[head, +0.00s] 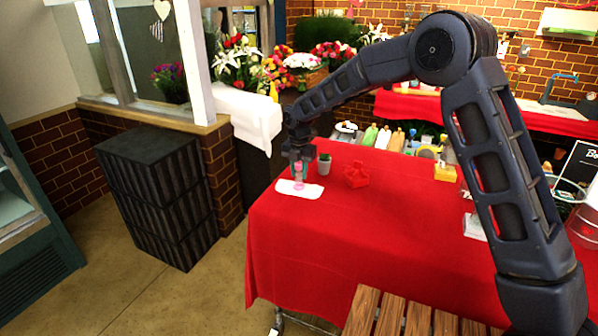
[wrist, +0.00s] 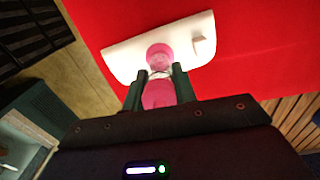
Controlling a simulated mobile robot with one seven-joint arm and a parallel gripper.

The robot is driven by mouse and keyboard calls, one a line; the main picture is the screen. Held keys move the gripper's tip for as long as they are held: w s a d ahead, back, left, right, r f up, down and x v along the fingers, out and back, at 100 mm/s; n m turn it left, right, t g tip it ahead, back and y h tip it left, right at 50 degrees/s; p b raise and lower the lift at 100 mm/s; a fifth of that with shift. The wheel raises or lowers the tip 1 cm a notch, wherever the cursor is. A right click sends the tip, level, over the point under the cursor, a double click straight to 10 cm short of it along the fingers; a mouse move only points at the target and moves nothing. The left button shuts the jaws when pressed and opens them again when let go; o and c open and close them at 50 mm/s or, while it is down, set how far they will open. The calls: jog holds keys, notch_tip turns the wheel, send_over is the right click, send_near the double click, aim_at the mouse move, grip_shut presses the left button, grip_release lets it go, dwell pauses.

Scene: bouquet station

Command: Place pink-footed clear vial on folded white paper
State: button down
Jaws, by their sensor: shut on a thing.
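The clear vial with pink ends (head: 298,176) is upright between the fingers of my gripper (head: 297,164). My gripper is shut on it. In the wrist view the pink parts of the vial (wrist: 158,55) show between the two fingertips (wrist: 160,76), over the white paper. The folded white paper (head: 284,187) lies flat near the left corner of the red-covered table. It also shows in the wrist view (wrist: 120,60), with a small raised white piece at its right. The vial's foot appears at or just above the paper; I cannot tell whether it touches.
The table front is clear. Dark stacked crates (head: 160,195) stand on the floor at left.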

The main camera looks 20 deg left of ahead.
jog(key=shift+f, duration=0.1)
jog(key=c, duration=1.1)
grip_release()
notch_tip(320, 180, up, 12)
jog(key=shift+f, duration=0.2)
jog(key=shift+r, duration=0.35)
